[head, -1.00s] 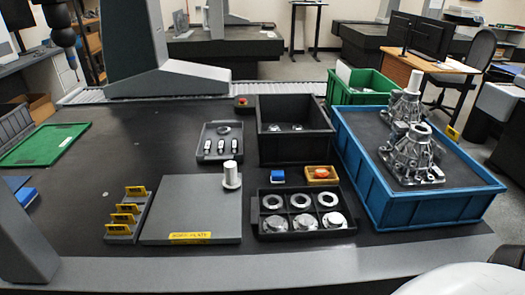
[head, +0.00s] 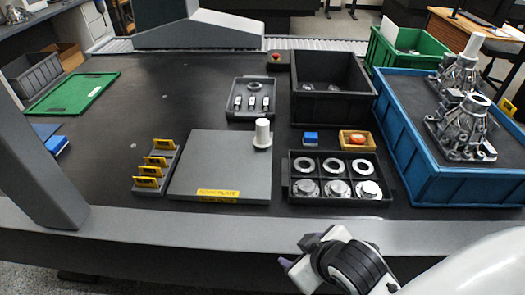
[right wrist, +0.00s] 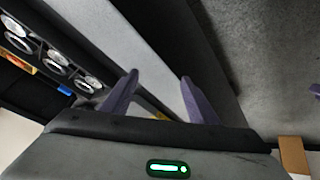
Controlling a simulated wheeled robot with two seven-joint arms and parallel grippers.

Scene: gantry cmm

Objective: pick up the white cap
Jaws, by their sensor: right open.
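A white upright cylinder with a wider round base (head: 262,133) stands on the right back part of the grey plate (head: 205,165); it looks like the white cap. Another white cylinder (head: 473,45) sits on top of a metal casting in the blue bin. My right gripper (head: 297,250) is in front of the table's near edge, well apart from both white pieces. In the right wrist view its two purple fingers (right wrist: 158,98) are spread with nothing between them. The white cap is not seen in that view. My left gripper is not in view.
A black divided tray (head: 290,192) with rings and flanged metal parts lies right of the plate. A rack with yellow tags (head: 150,178) stands left. Behind are a small tray (head: 238,112) and a deep black bin (head: 330,105). The blue bin (head: 440,188) is at right.

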